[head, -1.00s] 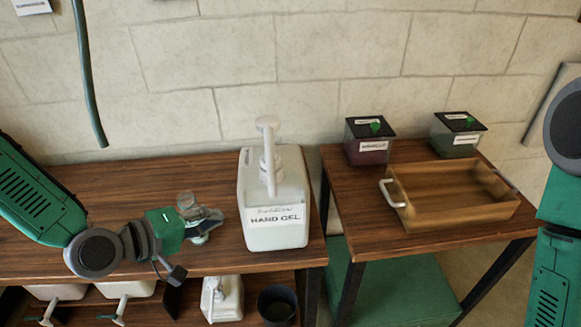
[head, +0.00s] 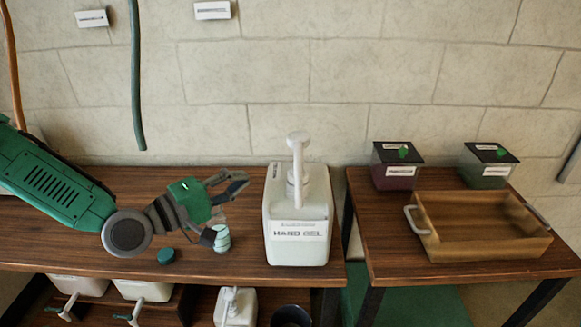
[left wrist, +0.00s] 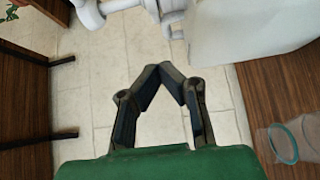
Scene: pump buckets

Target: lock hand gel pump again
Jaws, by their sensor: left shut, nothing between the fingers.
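The white hand gel bottle (head: 297,240) stands upright on the wooden bench, its label facing me. Its white pump (head: 298,145) rises well above the bottle's top, with the spout toward me. In the left wrist view, white pump parts (left wrist: 150,8) and part of the bottle (left wrist: 250,25) show along the top edge. My left gripper (head: 240,182) is shut and empty, left of the bottle at about its upper part and apart from it. Its fingertips meet in the left wrist view (left wrist: 168,70). My right gripper is not in view.
A clear glass with a teal band (head: 222,238) and a teal lid (head: 166,256) are on the bench below my left gripper. A wooden tray (head: 480,235) and two dark-lidded containers (head: 393,170) (head: 488,168) stand on the right table. A green hose (head: 135,90) hangs at left.

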